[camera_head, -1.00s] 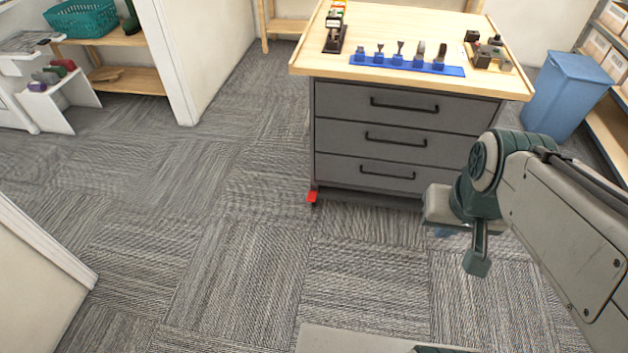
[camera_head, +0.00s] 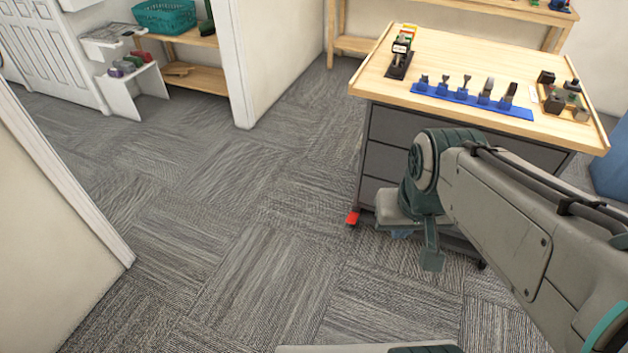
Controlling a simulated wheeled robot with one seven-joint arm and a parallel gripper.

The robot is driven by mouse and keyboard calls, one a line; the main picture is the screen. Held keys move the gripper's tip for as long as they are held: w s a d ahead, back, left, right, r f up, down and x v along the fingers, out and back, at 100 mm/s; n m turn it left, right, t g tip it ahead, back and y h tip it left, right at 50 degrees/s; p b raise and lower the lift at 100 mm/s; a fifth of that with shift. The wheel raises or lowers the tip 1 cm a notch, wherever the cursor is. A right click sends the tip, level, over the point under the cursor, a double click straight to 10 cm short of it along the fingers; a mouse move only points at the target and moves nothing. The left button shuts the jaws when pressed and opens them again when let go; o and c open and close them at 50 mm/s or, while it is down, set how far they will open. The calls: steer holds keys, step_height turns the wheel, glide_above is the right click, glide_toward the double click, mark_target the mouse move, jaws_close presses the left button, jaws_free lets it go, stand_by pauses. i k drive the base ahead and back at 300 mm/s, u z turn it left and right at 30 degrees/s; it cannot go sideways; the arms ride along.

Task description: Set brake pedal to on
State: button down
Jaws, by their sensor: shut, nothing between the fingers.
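The red brake pedal (camera_head: 352,217) sits low at the near left corner of the grey drawer cabinet (camera_head: 392,128), just above the carpet. I cannot tell its setting at this size. My gripper (camera_head: 432,262) hangs to the right of the pedal in the picture, in front of the cabinet and apart from the pedal. It appears shut with nothing held. My arm covers much of the cabinet's drawers.
The wooden cabinet top (camera_head: 440,60) holds a blue tool rack (camera_head: 470,100) and other small items. A white wall end (camera_head: 237,70) stands at the left, and another wall is at the near left. Open carpet (camera_head: 250,220) lies between them and the cabinet. A blue bin (camera_head: 612,165) stands at the right.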

mark_target(352, 217)
steer(key=u, duration=0.05)
steer(key=i, duration=1.2)
steer(key=z, duration=0.75)
